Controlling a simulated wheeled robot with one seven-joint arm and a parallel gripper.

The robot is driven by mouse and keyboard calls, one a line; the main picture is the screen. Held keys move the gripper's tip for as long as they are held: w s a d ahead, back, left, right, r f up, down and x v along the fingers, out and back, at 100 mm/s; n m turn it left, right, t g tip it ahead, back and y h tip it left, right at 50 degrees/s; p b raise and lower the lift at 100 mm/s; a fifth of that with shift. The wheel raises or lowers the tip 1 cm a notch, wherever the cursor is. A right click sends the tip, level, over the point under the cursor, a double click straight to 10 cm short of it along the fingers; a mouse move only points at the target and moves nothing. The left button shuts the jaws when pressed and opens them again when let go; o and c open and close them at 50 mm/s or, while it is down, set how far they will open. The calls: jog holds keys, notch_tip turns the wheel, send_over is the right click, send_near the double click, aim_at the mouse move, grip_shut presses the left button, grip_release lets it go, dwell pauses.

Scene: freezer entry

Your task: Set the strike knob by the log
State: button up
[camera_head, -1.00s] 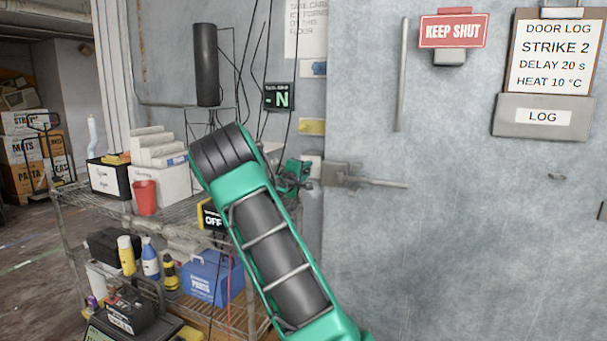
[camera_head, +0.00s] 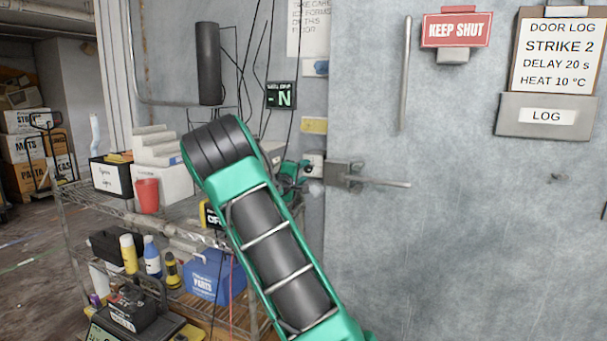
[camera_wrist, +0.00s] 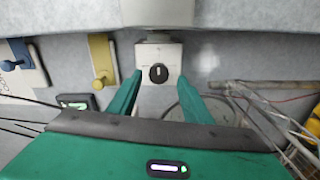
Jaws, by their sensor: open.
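The strike knob (camera_wrist: 158,73) is a small black round knob with a pale pointer line, on the front of a white box (camera_wrist: 171,58) in the wrist view. The line looks about upright; scale marks are too small to read. In the head view the box (camera_head: 314,163) is by the door edge and the knob cannot be made out. My gripper (camera_wrist: 159,77) is open, its two green fingers on either side of the knob, with no clear contact. It is small in the head view (camera_head: 298,176). The door log (camera_head: 556,52) reads STRIKE 2, DELAY 20 s, HEAT 10 °C.
A door handle (camera_head: 370,180) juts out just right of the box. A dark display (camera_head: 280,95) shows N. Blue and yellow wall pieces (camera_wrist: 102,57) are left of the knob.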

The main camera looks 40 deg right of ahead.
jog(key=v, duration=0.6)
jog(key=shift+a, duration=0.45)
jog(key=s+a+f+m+g+y, duration=0.2)
jog(key=s+f+m+y, duration=0.3)
jog(key=s, duration=0.5)
jog(key=s+a+f+m+g+y, duration=0.1)
jog(key=s+f+m+g+y, duration=0.15)
jog(key=s+f, duration=0.55)
jog(key=s+a+f+m+g+y, duration=0.1)
jog(key=s+a+y, duration=0.8)
jog(key=s+a, duration=1.6)
jog(key=shift+s+f+m+g, duration=0.2)
jog(key=shift+s+m+g, duration=0.15)
jog(key=shift+s+g, duration=0.5)
jog(key=c, duration=0.4)
jog(key=shift+o, duration=0.2)
jog(key=shift+s, duration=0.1)
